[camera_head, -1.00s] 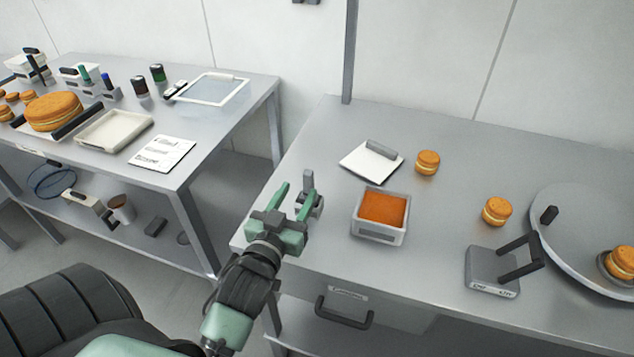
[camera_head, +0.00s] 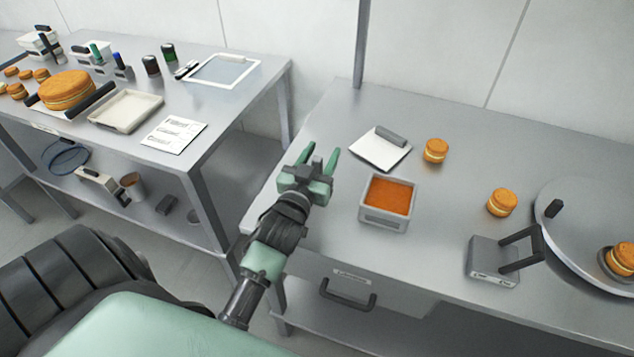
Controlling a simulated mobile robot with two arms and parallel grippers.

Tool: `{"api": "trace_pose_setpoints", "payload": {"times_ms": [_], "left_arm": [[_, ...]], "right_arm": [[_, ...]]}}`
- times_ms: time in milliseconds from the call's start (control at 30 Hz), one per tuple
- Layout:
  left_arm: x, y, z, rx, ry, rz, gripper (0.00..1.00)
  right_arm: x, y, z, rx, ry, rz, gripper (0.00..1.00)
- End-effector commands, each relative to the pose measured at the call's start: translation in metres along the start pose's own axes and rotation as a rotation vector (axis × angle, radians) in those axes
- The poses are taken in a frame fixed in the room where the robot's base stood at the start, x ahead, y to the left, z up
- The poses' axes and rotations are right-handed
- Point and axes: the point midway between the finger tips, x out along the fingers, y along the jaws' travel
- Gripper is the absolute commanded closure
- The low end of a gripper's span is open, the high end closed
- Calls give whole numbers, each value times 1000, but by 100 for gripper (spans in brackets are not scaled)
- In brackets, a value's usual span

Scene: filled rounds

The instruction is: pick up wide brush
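My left gripper (camera_head: 318,157) is open, with its two green fingers spread over the left part of the right-hand table. A small grey upright piece (camera_head: 316,167) shows between the fingers. It may be the handle of the wide brush, but the gripper hides most of it. I cannot tell whether the fingers touch it. My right gripper is not in view.
An orange-filled container (camera_head: 370,218) stands right of the gripper, with a white scraper-like plate (camera_head: 368,153) behind it. Filled rounds (camera_head: 435,150), a grey handled press (camera_head: 490,262) and a round plate (camera_head: 560,262) lie further right. The left table (camera_head: 222,118) is across a gap.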

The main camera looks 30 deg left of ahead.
Motion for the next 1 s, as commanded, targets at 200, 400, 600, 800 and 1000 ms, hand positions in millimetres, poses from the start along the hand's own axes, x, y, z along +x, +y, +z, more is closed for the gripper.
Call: {"api": "trace_pose_setpoints", "payload": {"times_ms": [200, 400, 600, 800, 1000], "left_arm": [[0, 0, 0, 0, 0, 0, 100], [0, 0, 0, 0, 0, 0, 100], [0, 0, -7, 1, 2, 0, 100], [0, 0, -33, 0, 5, 1, 100], [0, 0, -78, 1, 8, 1, 100]], "right_arm": [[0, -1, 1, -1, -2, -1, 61], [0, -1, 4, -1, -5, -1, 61], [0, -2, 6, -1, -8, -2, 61], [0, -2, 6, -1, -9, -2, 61], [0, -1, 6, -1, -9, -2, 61]]}}
